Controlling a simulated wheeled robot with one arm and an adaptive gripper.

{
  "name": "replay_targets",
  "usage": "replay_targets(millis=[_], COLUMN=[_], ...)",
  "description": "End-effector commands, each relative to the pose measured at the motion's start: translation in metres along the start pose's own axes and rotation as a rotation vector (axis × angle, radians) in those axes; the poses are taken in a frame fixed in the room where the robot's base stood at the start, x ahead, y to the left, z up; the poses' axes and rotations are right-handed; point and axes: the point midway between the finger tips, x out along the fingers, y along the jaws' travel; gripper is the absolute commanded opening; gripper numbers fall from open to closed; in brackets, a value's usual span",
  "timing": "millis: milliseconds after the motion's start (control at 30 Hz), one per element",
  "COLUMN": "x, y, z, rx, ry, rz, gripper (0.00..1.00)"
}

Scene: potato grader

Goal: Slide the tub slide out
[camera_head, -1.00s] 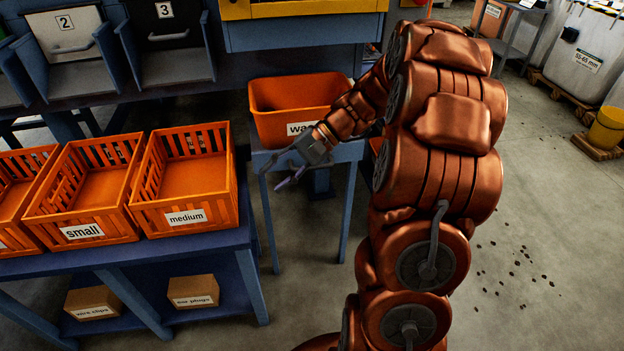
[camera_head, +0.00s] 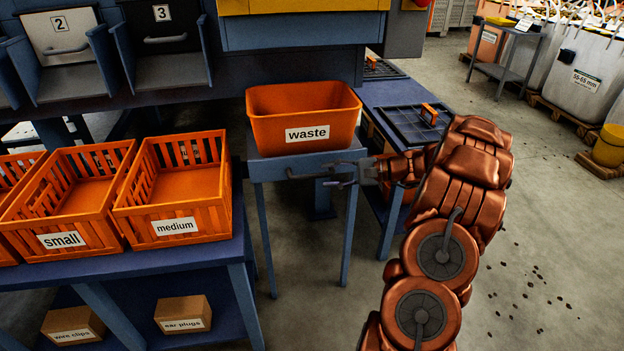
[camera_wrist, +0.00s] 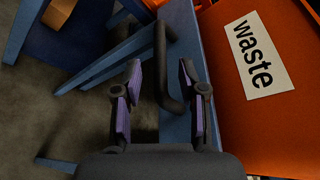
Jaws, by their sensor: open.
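The orange waste tub (camera_head: 268,122) stands upright on the blue tub slide (camera_head: 266,168), which juts out on thin blue legs. A dark bar handle (camera_head: 306,174) runs along the slide's front edge. My gripper (camera_head: 342,174) is at the right part of this front edge, below the tub. In the wrist view, my gripper (camera_wrist: 158,98) is open, with purple pads apart. The bent dark handle (camera_wrist: 161,60) reaches down between the fingers' lines, nearer the right finger; contact cannot be told. The tub (camera_wrist: 222,100) is to the right there.
Orange crates marked small (camera_head: 92,218) and medium (camera_head: 205,222) stand on a blue bench at left. A blue table with a dark tray (camera_head: 400,122) is right of the slide. Grey floor (camera_head: 310,300) is clear in front.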

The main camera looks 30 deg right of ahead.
Motion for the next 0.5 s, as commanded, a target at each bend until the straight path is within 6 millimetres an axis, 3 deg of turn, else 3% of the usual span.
replay_targets(millis=[233, 500], x=[0.036, 0.053], y=[0.001, 0.000], z=[0.000, 0.001], rx=[-0.002, -0.001], ry=[-0.002, -0.002], rz=[0.004, 0.002], gripper=[0.41, 0.41])
